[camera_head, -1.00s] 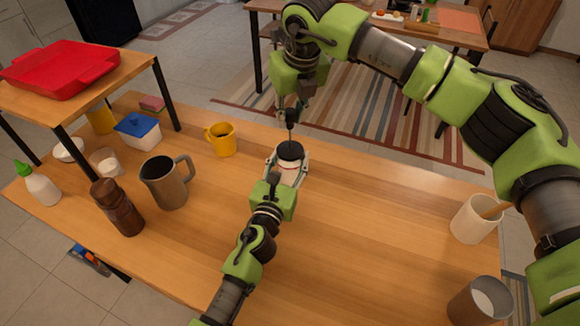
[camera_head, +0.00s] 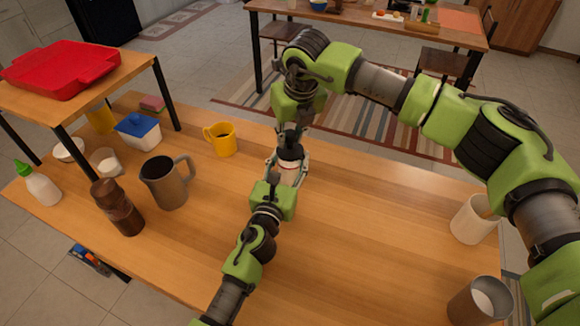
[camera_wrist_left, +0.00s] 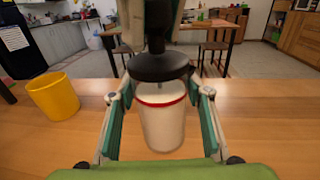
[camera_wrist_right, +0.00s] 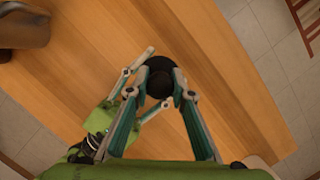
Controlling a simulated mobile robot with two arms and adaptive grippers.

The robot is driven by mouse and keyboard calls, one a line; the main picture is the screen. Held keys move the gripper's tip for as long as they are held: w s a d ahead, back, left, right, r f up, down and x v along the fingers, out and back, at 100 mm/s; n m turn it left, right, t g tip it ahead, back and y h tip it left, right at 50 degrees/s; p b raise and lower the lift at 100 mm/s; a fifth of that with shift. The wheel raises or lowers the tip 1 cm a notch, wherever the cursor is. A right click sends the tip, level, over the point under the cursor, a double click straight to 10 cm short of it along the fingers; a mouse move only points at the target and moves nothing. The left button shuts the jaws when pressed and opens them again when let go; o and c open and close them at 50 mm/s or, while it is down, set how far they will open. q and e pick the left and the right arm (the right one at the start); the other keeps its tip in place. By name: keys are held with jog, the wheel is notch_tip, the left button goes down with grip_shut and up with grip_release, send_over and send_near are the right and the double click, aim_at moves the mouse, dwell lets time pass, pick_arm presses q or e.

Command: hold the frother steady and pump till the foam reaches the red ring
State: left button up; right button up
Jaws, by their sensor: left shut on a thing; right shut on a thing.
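The frother (camera_head: 289,168) stands upright on the table, with a black lid (camera_wrist_left: 160,66) and a pale body (camera_wrist_left: 163,128). A red ring (camera_wrist_left: 160,101) circles the body near its top. White contents appear to come up to about the ring; their exact level is hard to tell. My left gripper (camera_head: 286,172) is shut around the body, one finger on each side. My right gripper (camera_head: 291,130) is shut on the black plunger knob (camera_wrist_right: 160,84), low above the lid. The rod is mostly hidden in the head view.
A yellow mug (camera_head: 221,139) stands left of the frother; a grey pitcher (camera_head: 167,184) and brown grinder (camera_head: 118,208) are farther left. A cream crock (camera_head: 474,222) and metal cup (camera_head: 480,301) stand at the right.

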jog(key=o, duration=1.1)
jog(key=shift+r, duration=0.1)
jog(key=shift+r, duration=3.45)
